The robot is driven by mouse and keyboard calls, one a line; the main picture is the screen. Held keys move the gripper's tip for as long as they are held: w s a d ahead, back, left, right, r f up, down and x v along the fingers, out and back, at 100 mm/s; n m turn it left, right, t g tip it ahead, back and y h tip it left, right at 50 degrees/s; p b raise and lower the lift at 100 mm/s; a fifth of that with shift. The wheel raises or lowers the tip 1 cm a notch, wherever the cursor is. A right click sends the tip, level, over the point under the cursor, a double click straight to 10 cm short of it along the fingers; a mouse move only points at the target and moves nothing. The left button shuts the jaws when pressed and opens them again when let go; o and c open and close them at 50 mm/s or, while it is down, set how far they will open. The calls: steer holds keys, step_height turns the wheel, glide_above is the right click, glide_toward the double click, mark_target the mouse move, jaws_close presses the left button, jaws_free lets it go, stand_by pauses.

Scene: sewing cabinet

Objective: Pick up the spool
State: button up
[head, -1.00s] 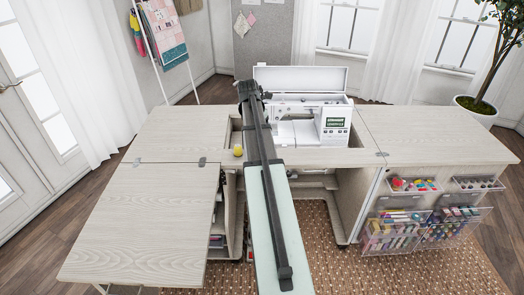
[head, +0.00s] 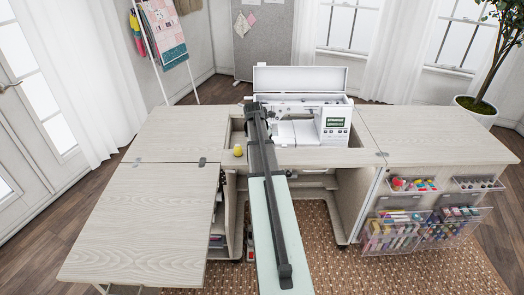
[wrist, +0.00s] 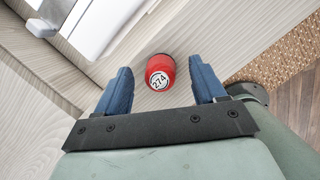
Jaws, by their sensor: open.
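The spool (wrist: 159,77) is small and red, with a white round end marked 274. In the wrist view it stands on the pale wood top, between the two blue fingers of my gripper (wrist: 160,67). The fingers are open, with a clear gap on each side of the spool. I cannot tell from this view how far above the wood they are. In the head view my arm covers the spool, and the fingers are hidden there too.
A white sewing machine (head: 299,127) stands in the cabinet's recess (head: 365,156), close behind my arm. Clear trays of supplies (head: 400,228) hang at the right. The left leaf (head: 143,225) is bare.

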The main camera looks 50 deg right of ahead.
steer(key=shift+d+f, duration=0.15)
steer(key=shift+f, duration=0.45)
steer(key=c, duration=1.1)
steer(key=shift+r, duration=0.1)
